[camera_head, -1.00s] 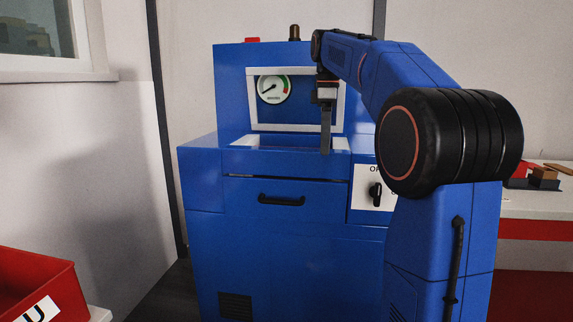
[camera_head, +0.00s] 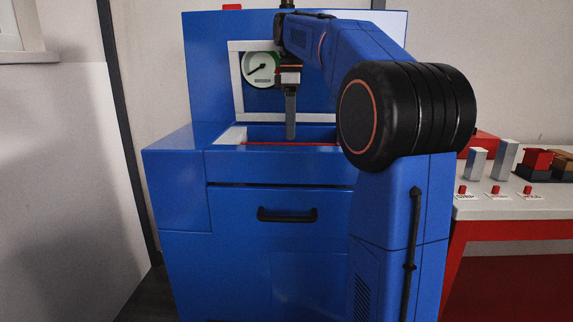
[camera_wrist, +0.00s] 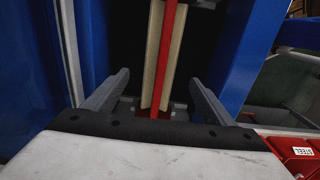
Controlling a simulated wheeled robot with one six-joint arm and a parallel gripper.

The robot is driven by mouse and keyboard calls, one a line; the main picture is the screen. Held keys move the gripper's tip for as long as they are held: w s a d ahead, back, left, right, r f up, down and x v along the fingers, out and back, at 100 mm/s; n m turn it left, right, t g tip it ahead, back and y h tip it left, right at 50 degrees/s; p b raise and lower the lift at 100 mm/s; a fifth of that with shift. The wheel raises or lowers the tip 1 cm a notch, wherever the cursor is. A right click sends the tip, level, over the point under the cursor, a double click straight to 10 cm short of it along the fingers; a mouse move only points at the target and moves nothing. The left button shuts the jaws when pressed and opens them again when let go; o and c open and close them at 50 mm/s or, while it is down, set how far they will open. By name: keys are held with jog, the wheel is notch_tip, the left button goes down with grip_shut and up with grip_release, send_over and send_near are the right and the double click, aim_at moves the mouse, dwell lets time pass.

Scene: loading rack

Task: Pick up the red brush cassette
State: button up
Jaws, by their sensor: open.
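The red brush cassette (camera_wrist: 168,60) shows in the wrist view as a long red strip with cream bristles along both sides. It runs away from me in a dark recess, and its near end has a wider dark-red foot. My gripper (camera_wrist: 158,80) is open, with one finger on each side of the strip and gaps to both. In the head view my gripper (camera_head: 290,136) points straight down over the opening in the top of the blue machine (camera_head: 175,180). A thin red line (camera_head: 262,144), likely the cassette, shows along that opening; the rest is hidden by the front wall.
A gauge (camera_head: 261,69) in a white frame stands behind the gripper. Blue walls flank the recess closely. A red box labelled STEEL (camera_wrist: 300,150) lies at lower right in the wrist view. A white-topped table (camera_head: 515,207) with red buttons and blocks stands right of the machine.

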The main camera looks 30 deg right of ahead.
notch_tip(320, 180, down, 10)
jog(key=shift+f, duration=0.2)
dwell(0.4)
jog(key=c, duration=1.4)
